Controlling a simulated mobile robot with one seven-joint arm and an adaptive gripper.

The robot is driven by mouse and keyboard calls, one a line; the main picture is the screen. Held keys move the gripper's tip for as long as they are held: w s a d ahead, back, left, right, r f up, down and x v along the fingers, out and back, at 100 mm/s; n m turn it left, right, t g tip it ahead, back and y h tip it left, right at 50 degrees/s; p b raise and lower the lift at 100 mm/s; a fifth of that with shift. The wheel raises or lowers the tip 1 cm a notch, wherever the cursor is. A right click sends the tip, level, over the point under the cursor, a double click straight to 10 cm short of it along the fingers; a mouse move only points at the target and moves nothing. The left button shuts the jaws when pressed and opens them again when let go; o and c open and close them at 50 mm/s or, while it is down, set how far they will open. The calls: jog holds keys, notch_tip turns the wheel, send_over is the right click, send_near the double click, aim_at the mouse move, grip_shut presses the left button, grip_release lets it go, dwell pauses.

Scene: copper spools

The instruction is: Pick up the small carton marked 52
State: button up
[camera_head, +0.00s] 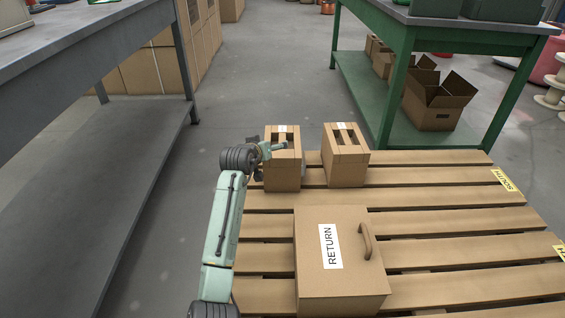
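Two small brown cartons stand upright side by side at the far left of the pallet, the left carton (283,177) and the right carton (346,170). Each has a white label and openings near its top. The label marks are too small to read, so I cannot tell which is 52. My gripper (268,157) is at the left side of the left carton, near its upper part, and hides part of it. I cannot tell whether it touches the carton or how far its fingers are apart.
A large box marked RETURN (342,275), with a handle, stands on the slatted pallet (445,222) nearer me. A grey bench (120,165) is on the left. A green bench (400,60) with open boxes (438,102) on its shelf stands behind the pallet. The pallet's right side is clear.

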aim_at(273, 143)
jog(key=x, duration=0.3)
jog(key=b+x, duration=0.1)
jog(key=x, duration=0.3)
jog(key=shift+d+f+b, duration=0.15)
jog(key=shift+f+b, duration=0.2)
jog(key=shift+w+d+f, duration=0.1)
jog(key=shift+w, duration=0.3)
jog(key=shift+c, duration=0.4)
jog(key=c, duration=2)
jog(key=shift+r, duration=0.25)
